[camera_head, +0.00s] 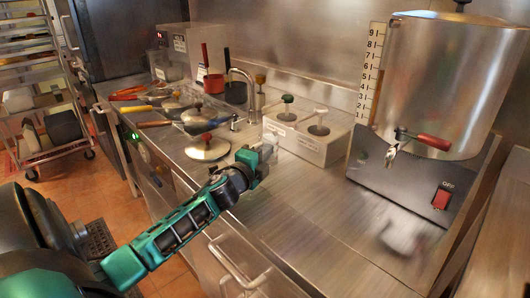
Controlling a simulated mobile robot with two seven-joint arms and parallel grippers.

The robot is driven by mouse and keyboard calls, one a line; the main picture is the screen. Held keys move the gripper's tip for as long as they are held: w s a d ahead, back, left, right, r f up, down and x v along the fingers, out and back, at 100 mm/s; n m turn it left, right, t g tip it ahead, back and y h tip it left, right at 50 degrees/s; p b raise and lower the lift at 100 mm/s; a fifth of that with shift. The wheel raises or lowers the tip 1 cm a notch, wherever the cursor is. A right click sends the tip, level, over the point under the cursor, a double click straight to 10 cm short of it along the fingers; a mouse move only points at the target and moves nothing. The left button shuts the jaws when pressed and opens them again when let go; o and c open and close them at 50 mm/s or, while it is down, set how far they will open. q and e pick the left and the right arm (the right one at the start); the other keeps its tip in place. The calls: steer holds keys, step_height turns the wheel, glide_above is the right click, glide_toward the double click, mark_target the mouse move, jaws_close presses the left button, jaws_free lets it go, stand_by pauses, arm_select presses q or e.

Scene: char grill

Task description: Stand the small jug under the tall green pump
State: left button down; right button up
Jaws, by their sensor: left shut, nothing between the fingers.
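The tall green pump (287,101) rises from the left well of a pale two-pump dispenser box (311,148) on the steel counter. A shorter white pump (320,114) stands in the right well. My left gripper (264,154) reaches over the counter just in front of the box's left end. It is shut and empty, and its fingers are small and partly hidden by the wrist. A small pale grey shape (271,138) shows right by the fingertips; I cannot tell if it is the small jug. No other jug is clearly visible. My right gripper is out of view.
A large steel urn (453,85) with a red-handled tap stands on a dark base at right. The counter's front right is clear.

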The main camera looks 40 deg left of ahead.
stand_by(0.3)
arm_select(q)
steer(key=w+a, duration=0.2)
steer(key=a, duration=0.1)
steer(key=w+a+b, duration=0.1)
steer(key=a, duration=0.1)
steer(key=shift+w+a, duration=0.1)
steer(key=shift+w, duration=0.1)
steer(key=shift+w+a, duration=0.2)
steer(key=shift+a, duration=0.15)
steer(key=shift+s+d, duration=0.1)
